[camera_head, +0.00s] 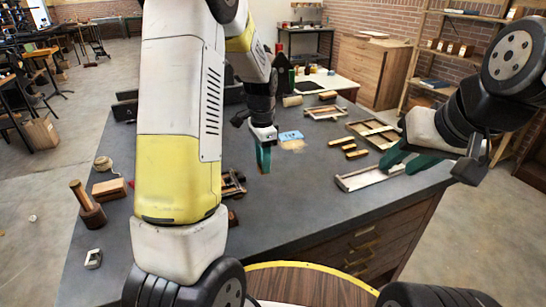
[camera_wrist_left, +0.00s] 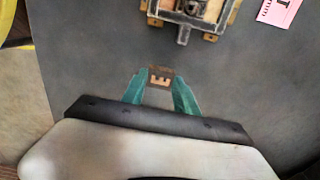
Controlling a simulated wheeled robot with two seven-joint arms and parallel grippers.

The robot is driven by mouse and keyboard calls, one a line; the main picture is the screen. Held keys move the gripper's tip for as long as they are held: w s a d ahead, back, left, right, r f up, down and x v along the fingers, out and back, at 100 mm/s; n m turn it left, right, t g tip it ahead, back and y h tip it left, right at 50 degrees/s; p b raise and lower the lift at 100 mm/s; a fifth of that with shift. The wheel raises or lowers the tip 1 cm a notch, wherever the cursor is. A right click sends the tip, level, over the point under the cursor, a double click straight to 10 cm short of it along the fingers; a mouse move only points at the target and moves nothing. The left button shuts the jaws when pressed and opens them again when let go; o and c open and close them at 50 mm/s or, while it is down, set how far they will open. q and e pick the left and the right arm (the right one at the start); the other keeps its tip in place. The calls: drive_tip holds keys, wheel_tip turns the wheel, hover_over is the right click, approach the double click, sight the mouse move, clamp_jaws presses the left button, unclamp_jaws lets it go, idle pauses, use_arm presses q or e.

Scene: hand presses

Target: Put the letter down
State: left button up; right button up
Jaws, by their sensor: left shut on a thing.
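My left gripper (camera_head: 263,160) points down over the grey tabletop, in the middle of the head view. In the left wrist view its two teal fingers (camera_wrist_left: 159,90) are shut on the letter (camera_wrist_left: 160,77), a small brown block with a pale notched face. The letter is at the fingertips, over bare table; I cannot tell whether it touches the surface. It is too small to make out in the head view. My right gripper (camera_head: 408,158) is at the right, with teal fingers apart and nothing seen between them.
A small hand press (camera_wrist_left: 188,14) stands beyond the letter, with a pink card (camera_wrist_left: 278,12) to its right. A blue card (camera_head: 290,136), wooden frames (camera_head: 372,177) and wooden blocks (camera_head: 355,153) lie on the grey table (camera_head: 290,220). Its front middle is clear.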

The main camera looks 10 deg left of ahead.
use_arm(q)
drive_tip(key=shift+w+a+f, duration=0.1)
drive_tip(key=shift+w, duration=0.65)
drive_tip(key=shift+f, duration=1.7)
drive_tip(key=shift+f, duration=0.15)
drive_tip(key=o, duration=1.2)
